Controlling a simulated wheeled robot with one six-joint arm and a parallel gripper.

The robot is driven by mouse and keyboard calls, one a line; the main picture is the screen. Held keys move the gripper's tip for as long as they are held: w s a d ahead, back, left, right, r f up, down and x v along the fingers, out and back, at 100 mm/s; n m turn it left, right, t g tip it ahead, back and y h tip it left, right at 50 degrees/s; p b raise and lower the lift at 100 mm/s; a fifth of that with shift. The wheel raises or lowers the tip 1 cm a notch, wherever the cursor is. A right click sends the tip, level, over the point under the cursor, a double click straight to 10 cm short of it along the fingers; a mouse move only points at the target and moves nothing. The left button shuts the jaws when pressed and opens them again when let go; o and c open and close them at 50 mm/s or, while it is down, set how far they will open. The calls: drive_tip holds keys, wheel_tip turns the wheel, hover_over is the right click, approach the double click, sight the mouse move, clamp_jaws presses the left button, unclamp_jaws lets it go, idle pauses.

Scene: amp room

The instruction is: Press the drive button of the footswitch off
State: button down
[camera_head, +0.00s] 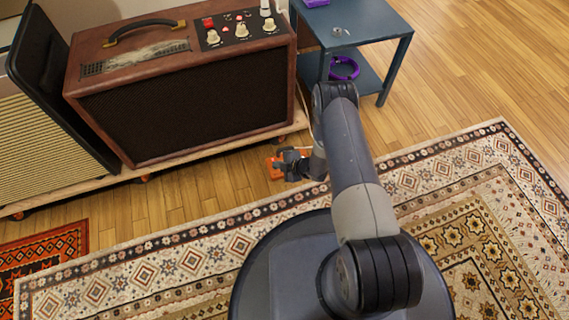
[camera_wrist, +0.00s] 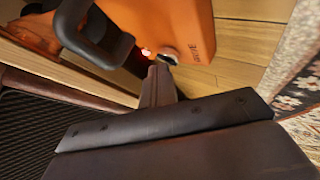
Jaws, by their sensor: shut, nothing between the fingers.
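The orange footswitch (camera_head: 273,167) sits on the wood floor between the amp's platform and the patterned rug. In the wrist view its orange body (camera_wrist: 180,18) fills the top, with part of a label by a round metal button (camera_wrist: 170,54). A small red light (camera_wrist: 146,52) glows beside that button. A dark loop-shaped bar (camera_wrist: 95,40) crosses the body at left. My gripper (camera_head: 291,164) is shut and empty, down beside the footswitch. Its fingertips (camera_wrist: 159,72) are right at the button; whether they touch it I cannot tell.
A brown amplifier (camera_head: 190,100) stands on a low wooden platform (camera_head: 215,151) just behind the footswitch. A blue side table (camera_head: 375,22) with a purple coiled item (camera_head: 344,68) on its shelf is at the back right. The rug (camera_head: 170,265) lies in front; open floor is at right.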

idle(0.3)
drive_tip(key=shift+s+r, duration=0.1)
drive_tip(key=shift+r, duration=0.3)
wheel_tip(320, 180, up, 6)
drive_tip(key=p, duration=0.4)
drive_tip(key=shift+s+d, duration=0.15)
drive_tip(key=shift+s, duration=0.2)
drive_tip(key=c, duration=2.1)
unclamp_jaws()
drive_tip(key=shift+c, duration=0.2)
